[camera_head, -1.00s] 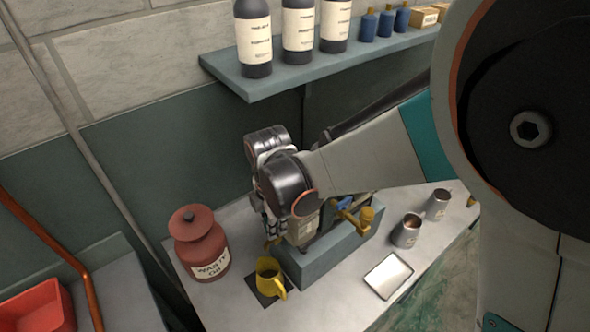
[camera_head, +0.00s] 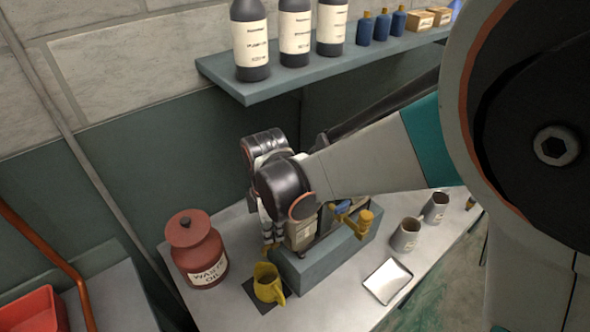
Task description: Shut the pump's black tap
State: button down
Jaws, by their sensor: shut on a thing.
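The pump (camera_head: 303,236) is a beige body on a grey-blue block (camera_head: 325,258) on the bench, with a brass fitting (camera_head: 357,222) on its right. My gripper (camera_head: 270,242) points down at the pump's left end, just above and behind the yellow jug (camera_head: 267,283). It is small and partly covered by my wrist. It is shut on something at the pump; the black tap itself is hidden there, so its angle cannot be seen. The yellow jug stands upright on a dark mat (camera_head: 256,304) in front of the block.
A red waste oil can (camera_head: 198,250) stands left of the gripper. Two grey mugs (camera_head: 405,236) and a pale tray (camera_head: 388,281) are on the right of the bench. A shelf (camera_head: 300,78) with bottles hangs above and behind. My arm reaches across from the right.

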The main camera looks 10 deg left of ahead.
jog(key=shift+m+b, duration=0.4)
jog(key=shift+m, duration=1.1)
jog(key=m, duration=0.3)
jog(key=shift+b, duration=0.35)
jog(key=shift+m+b, duration=0.3)
jog(key=shift+m, duration=1.2)
jog(key=shift+m, duration=1.5)
